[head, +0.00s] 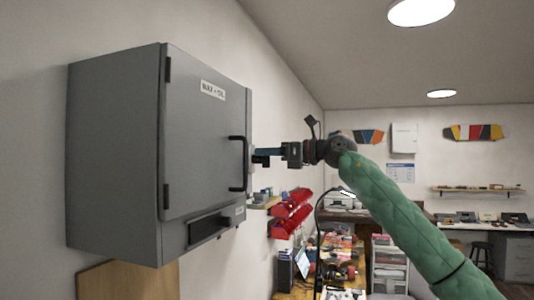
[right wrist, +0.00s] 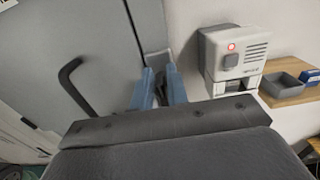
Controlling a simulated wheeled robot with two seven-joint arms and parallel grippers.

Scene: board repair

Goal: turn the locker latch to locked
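The grey wall locker (head: 205,140) has its door closed, with a "WAX + OIL" label near the top. The black door handle (head: 237,163) is near the door's right edge; it also shows in the right wrist view (right wrist: 75,88). My right gripper (head: 257,156) reaches the locker's right edge beside the handle. In the right wrist view its two blue fingers (right wrist: 160,84) point at the locker's edge with a narrow gap between them. I cannot make out the latch or its position; the fingers may hide it. My left gripper is in neither view.
A white wall device with a red light (right wrist: 235,58) is just right of the fingers. A small wooden shelf (right wrist: 285,94) holds a grey tray (right wrist: 283,84). Red bins (head: 292,213) hang on the wall below and right of the locker. A cluttered workbench stands beyond.

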